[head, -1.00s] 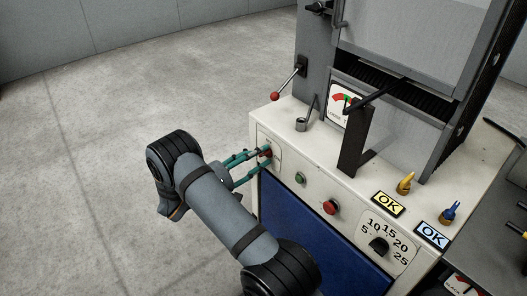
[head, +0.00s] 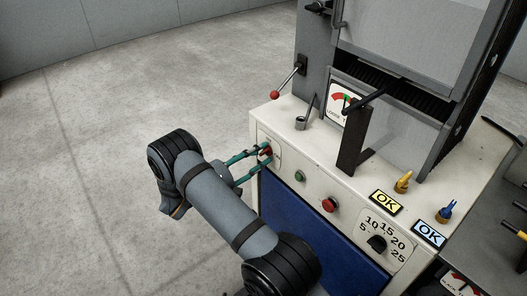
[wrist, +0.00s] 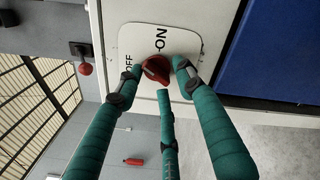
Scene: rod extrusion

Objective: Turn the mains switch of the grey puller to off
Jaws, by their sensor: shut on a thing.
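The mains switch is a red knob (wrist: 156,69) on a white plate (wrist: 185,42) marked ON and OFF, seen close in the wrist view. In the head view the knob (head: 266,151) is at the left end of the white front panel (head: 315,190) of the grey puller (head: 318,60). My gripper (wrist: 159,74) has teal fingers shut around the knob, with fingertips on both sides of it and a third finger below. The gripper (head: 263,155) also shows in the head view. The fingers partly cover the plate. I cannot tell exactly which mark the knob points at.
A green button (head: 300,176), a red button (head: 330,204) and a numbered dial (head: 377,243) are right of the switch. A red-ball lever (head: 275,95) sticks out above left. A dark upright post (head: 352,145) stands on the ledge. The floor at left is clear.

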